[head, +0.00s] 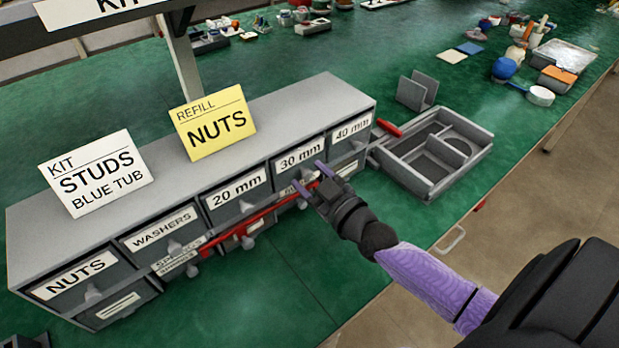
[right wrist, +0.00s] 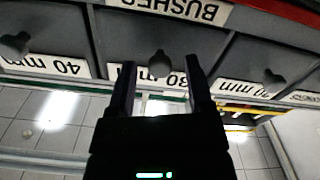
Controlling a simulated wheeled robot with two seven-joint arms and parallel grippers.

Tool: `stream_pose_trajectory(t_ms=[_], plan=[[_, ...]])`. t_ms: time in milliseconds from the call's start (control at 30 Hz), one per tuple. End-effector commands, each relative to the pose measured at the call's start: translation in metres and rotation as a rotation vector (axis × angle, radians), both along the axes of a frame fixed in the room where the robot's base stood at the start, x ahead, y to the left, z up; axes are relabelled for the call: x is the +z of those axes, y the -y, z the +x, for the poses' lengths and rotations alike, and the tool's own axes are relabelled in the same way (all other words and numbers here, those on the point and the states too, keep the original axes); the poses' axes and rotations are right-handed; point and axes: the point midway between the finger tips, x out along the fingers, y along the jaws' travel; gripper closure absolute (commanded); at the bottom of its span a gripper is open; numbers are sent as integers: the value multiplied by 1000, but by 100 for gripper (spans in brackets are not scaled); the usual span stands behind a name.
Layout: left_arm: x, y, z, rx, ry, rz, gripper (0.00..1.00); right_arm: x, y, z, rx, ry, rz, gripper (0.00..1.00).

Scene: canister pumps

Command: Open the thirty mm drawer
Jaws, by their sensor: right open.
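The 30 mm drawer (head: 299,158) is in the upper row of the grey drawer cabinet (head: 290,105), between the 20 mm (head: 236,189) and 40 mm (head: 352,127) drawers. Its front looks flush with theirs. My right gripper (head: 311,178) is open in front of this drawer. In the right wrist view, upside down, the drawer's grey knob (right wrist: 160,64) shows between the two finger tips, with no visible contact. The fingers partly hide the 30 mm label (right wrist: 170,80). My left gripper is not in view.
A long red bar (head: 250,222) runs along the cabinet's lower front. A grey compartment tray (head: 440,150) stands right of the cabinet. Signs reading STUDS (head: 95,172) and NUTS (head: 213,122) stand on top.

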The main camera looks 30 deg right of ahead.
Motion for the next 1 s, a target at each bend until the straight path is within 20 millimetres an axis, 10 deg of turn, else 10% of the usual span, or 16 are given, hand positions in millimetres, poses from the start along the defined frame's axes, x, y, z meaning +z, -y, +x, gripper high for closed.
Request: stream_pose_trajectory(t_ms=[300, 633, 1000], plan=[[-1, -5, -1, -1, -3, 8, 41, 0, -1, 5, 2, -1, -1, 34], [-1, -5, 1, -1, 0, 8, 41, 0, -1, 5, 1, -1, -1, 100], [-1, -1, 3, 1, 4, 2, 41, 0, -1, 5, 1, -1, -1, 100]])
